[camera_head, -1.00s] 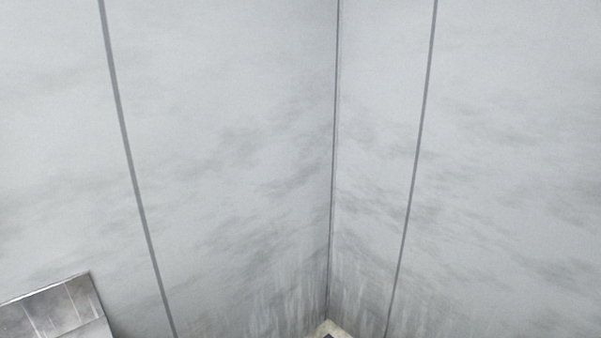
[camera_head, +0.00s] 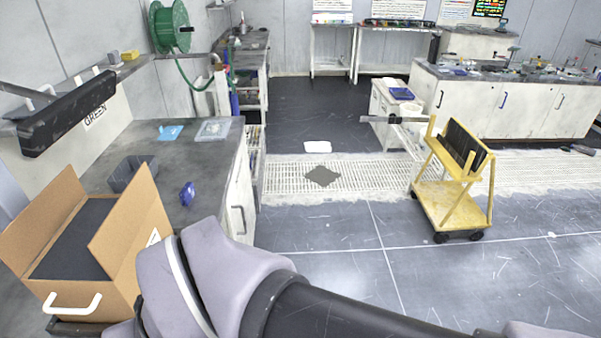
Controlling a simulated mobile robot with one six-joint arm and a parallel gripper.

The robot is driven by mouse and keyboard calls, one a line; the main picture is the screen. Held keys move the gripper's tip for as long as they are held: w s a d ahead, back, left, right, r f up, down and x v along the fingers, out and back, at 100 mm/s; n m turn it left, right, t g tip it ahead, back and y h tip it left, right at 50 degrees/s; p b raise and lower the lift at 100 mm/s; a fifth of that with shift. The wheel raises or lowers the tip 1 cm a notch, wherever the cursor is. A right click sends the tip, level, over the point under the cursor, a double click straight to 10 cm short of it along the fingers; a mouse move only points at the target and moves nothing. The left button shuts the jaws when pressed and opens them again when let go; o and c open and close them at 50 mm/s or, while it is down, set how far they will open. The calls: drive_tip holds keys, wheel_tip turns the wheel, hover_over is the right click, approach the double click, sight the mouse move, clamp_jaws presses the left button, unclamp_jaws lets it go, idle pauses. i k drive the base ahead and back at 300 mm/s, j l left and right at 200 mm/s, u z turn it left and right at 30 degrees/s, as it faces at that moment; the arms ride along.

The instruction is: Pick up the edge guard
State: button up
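I cannot tell for sure which thing is the edge guard. A long dark bar (camera_head: 68,115) juts in at the upper left, beside a panel lettered GREEN. An open cardboard box (camera_head: 140,222) with a dark inside and a white handle stands at the lower left. On the grey bench (camera_head: 228,150) lie a small dark open bin (camera_head: 131,172), a blue object (camera_head: 187,193), a blue packet (camera_head: 170,132) and a pale flat piece (camera_head: 213,130). My arm crosses the bottom of the view and hides what is behind it. My gripper is not in view.
A yellow wheeled cart (camera_head: 447,210) holding dark upright plates stands on the right. A white sheet (camera_head: 317,147) and a dark patch (camera_head: 322,176) lie on the pale grating. White cabinets (camera_head: 520,105) line the back right. The middle floor is open.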

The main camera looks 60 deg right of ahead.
sight(187, 193)
drive_tip(key=z, duration=0.95)
drive_tip(key=u, duration=0.4)
drive_tip(key=k+j+u, duration=0.1)
drive_tip(key=u, duration=0.7)
drive_tip(key=j+u, duration=0.15)
drive_tip(key=u, duration=0.25)
drive_tip(key=k+j+u, duration=0.1)
drive_tip(key=u, duration=0.3)
drive_tip(key=z, duration=2.05)
drive_tip(key=i+l+u, duration=0.1)
drive_tip(key=i+l, duration=0.25)
drive_tip(key=i, duration=0.25)
drive_tip(key=i+l+u, duration=0.1)
drive_tip(key=i+l, duration=0.25)
drive_tip(key=i, duration=0.25)
drive_tip(key=i+l+u, duration=0.1)
drive_tip(key=i+l, duration=0.3)
drive_tip(key=i, duration=0.15)
